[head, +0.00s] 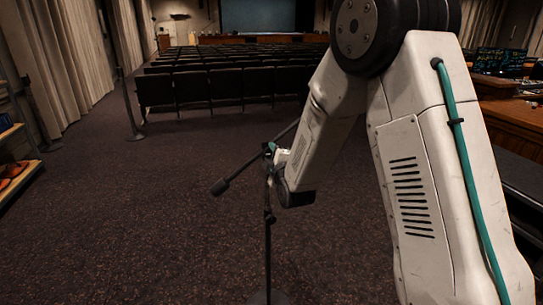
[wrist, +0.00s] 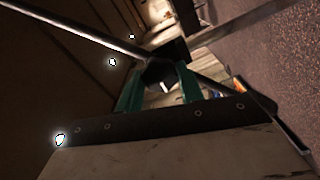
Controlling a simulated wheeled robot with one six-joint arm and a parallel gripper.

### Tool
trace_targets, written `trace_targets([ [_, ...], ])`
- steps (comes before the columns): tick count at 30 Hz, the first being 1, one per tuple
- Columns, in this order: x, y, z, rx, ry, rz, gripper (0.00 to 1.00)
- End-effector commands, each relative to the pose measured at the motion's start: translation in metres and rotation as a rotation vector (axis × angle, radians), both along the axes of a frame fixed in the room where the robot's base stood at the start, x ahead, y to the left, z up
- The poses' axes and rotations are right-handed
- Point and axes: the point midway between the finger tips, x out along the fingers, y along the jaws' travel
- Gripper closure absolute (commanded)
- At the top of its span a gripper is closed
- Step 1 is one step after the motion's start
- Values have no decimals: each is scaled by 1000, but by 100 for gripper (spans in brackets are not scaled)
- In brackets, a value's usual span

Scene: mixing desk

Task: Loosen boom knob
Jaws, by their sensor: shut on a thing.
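A dark microphone stand with a vertical pole (head: 268,235) rises from the carpet near the middle of the head view. Its slanted boom (head: 246,166) runs from upper right down to a thick dark end (head: 219,187) at lower left. My gripper (head: 270,150) is at the joint where boom and pole meet. In the wrist view, the green fingers of my gripper (wrist: 160,84) are shut on the dark boom knob (wrist: 158,73) from both sides. The knob is small and dim, and its turn angle cannot be told. In the head view my gripper and arm hide it.
Rows of dark seats (head: 235,85) stand behind the stand. A thin post (head: 130,105) and curtains are at left, with a shelf (head: 18,165) holding orange items. A wooden desk (head: 515,120) with equipment is at right. The carpet around the stand is clear.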

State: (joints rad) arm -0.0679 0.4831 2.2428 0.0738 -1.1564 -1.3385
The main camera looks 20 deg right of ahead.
Motion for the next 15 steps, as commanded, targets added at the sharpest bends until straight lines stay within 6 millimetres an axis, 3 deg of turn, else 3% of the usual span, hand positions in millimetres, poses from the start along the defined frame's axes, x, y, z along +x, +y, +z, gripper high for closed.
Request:
trace_targets([
  [15, 0, 0, -1, -39, 2, 1, 86],
])
